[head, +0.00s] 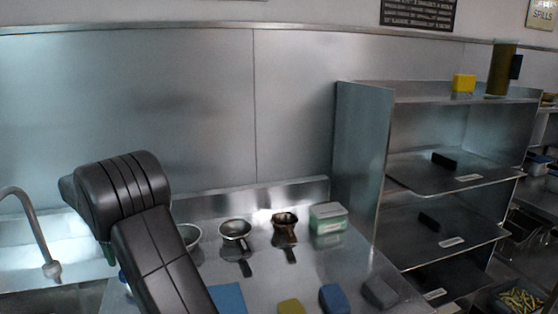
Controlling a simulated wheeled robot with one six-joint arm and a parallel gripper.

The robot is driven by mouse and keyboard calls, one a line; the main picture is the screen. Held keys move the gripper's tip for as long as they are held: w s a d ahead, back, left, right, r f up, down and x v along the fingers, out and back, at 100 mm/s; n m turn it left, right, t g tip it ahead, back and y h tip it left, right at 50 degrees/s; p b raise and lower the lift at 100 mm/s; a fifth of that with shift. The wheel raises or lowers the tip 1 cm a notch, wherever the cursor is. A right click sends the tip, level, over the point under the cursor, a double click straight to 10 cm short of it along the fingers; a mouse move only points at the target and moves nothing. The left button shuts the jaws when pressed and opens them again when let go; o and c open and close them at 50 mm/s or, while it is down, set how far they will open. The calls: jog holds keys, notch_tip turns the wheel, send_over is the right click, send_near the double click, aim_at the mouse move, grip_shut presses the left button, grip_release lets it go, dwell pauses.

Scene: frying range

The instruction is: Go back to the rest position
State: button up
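My arm shows in the head view as dark links rising from the bottom edge at the left and bending at a rounded joint over the counter's left side. My gripper is not in the picture. Whether it holds anything cannot be seen.
The steel counter (300,262) bears small pans (235,231), a brown pan (285,222), a green-and-white box (328,217), a blue mat (228,298) and several sponge-like blocks (334,298). A faucet (40,240) stands left. Steel shelves (362,150) rise at right, holding a yellow block (464,83).

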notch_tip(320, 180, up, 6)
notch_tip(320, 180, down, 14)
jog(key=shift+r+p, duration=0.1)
jog(key=shift+p, duration=0.25)
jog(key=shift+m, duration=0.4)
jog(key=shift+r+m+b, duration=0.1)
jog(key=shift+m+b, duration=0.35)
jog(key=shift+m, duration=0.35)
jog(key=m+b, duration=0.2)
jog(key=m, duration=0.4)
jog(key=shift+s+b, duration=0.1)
jog(key=shift+b, duration=0.2)
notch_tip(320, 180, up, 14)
